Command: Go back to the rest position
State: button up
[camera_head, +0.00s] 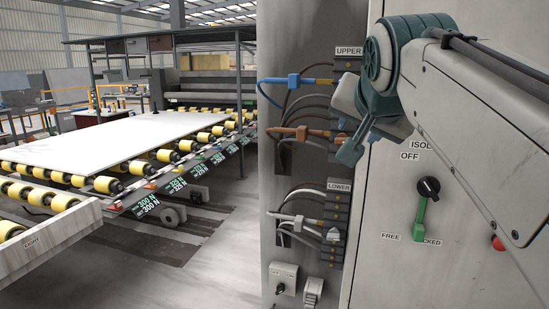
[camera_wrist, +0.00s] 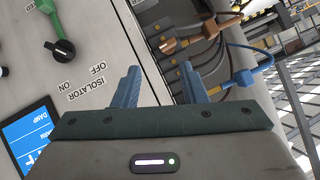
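My gripper (camera_head: 362,138) hangs in front of the right cabinet edge, beside the cable recess, with its fingers pointing down and left. In the wrist view my gripper (camera_wrist: 159,84) shows two blue fingers set apart with nothing between them. Behind the gap are the pale cabinet panel and its edge. The blue-ended cable (camera_head: 295,80) and the brown-ended cable (camera_head: 300,133) sit at the UPPER block, apart from the fingers. Part of the recess is hidden behind my gripper.
A black isolator knob with a green lever (camera_head: 421,215) is on the cabinet door, lever pointing down. White-ended cables (camera_head: 300,220) sit at the LOWER block. A blue screen (camera_wrist: 30,138) shows in the wrist view. A pale slab (camera_head: 120,140) lies on yellow rollers at left, with open floor before it.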

jog(key=s+f+n+g, duration=0.2)
jog(key=s+f, duration=0.3)
jog(key=f, duration=0.7)
jog(key=s+f+n+g, duration=0.2)
jog(key=s+f, duration=0.3)
jog(key=f, duration=0.7)
jog(key=s+f+n+g+y, duration=0.1)
jog(key=s+f+g, duration=0.3)
jog(key=f, duration=0.8)
jog(key=shift+s+d+n+g, duration=0.2)
jog(key=shift+s+n+g, duration=0.1)
jog(key=shift+s+n, duration=0.45)
